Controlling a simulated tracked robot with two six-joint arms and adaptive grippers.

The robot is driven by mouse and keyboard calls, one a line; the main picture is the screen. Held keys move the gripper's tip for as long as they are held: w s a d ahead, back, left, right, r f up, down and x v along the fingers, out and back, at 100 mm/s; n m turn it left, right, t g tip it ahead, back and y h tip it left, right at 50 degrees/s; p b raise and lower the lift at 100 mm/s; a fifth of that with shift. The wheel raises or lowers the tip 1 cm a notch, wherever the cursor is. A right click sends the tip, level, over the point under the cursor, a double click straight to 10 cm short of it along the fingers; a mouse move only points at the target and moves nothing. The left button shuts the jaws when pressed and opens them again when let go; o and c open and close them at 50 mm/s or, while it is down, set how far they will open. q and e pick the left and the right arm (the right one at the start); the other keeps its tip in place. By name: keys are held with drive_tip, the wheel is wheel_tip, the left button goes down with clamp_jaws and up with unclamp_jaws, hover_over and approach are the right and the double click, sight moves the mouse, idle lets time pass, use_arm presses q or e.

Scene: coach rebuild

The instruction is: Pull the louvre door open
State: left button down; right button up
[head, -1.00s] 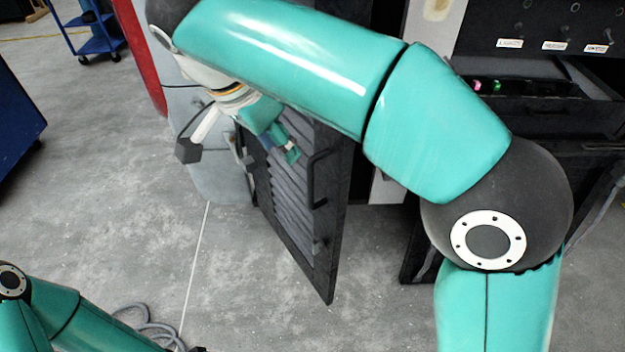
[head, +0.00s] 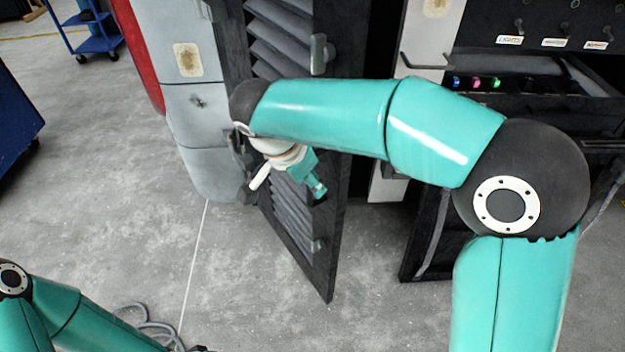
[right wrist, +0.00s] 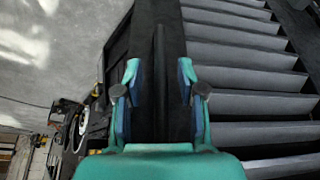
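The louvre door (head: 326,265), a dark frame with grey slats, stands at an angle, its lower corner jutting over the floor. My right arm crosses its middle and hides part of it in the head view. My right gripper (head: 318,188) is close to the door's frame, where the handle is covered. In the right wrist view the gripper (right wrist: 159,75) is open, its fingers either side of a narrow dark upright bar (right wrist: 160,70), probably the handle. Contact cannot be told. The slats (right wrist: 245,75) are to the right. My left arm shows at lower left; its gripper is out of view.
A grey panel (head: 200,120) and red edge (head: 137,60) stand left of the door. A dark cabinet with a labelled switch panel (head: 545,20) and open drawer (head: 530,100) is at right.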

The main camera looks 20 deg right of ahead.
drive_tip(key=shift+d+f, duration=0.2)
drive_tip(key=shift+f, duration=0.3)
drive_tip(key=shift+w, duration=0.1)
clamp_jaws()
